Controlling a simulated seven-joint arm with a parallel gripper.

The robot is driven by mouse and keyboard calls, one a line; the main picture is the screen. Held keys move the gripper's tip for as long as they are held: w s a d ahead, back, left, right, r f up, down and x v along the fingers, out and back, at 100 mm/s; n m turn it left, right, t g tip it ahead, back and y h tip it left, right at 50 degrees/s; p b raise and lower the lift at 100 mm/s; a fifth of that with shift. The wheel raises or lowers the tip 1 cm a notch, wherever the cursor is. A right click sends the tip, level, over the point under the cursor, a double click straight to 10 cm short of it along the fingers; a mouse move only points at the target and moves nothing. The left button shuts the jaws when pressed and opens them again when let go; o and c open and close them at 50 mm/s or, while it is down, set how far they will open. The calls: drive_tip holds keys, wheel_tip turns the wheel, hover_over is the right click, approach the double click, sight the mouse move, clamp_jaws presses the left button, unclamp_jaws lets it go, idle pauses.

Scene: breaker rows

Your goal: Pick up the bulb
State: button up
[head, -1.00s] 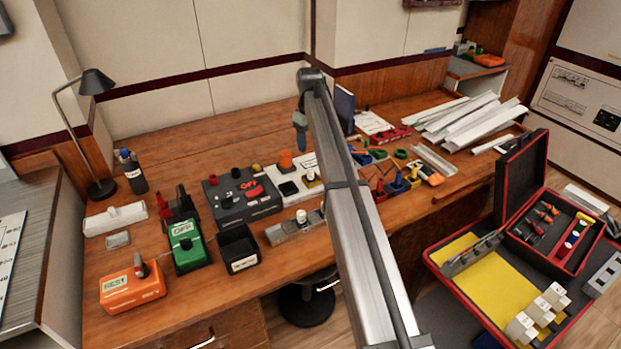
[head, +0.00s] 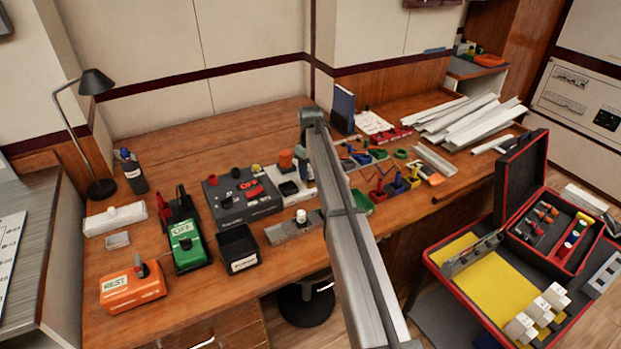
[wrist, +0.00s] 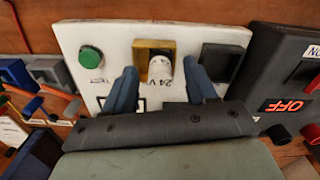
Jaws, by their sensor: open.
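The bulb (wrist: 162,69) is white and sits in a square brass-yellow holder on a white panel (wrist: 112,48) marked "24 V". My gripper (wrist: 160,67) is open in the wrist view, with one blue-grey finger on each side of the bulb. I cannot tell whether either finger touches it. In the head view my gripper (head: 303,158) is low over the white panel on the bench, and my arm covers part of that area.
A green test button (wrist: 91,58) and a black square part (wrist: 221,60) flank the bulb holder. A dark box with a red "OFF" switch (head: 248,184) stands close beside the panel. An orange part (head: 286,158) stands behind it. Coloured bins (head: 383,190) lie to the right.

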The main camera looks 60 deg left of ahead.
drive_tip(key=shift+f, duration=0.2)
clamp_jaws()
idle(0.4)
drive_tip(key=shift+r, duration=0.1)
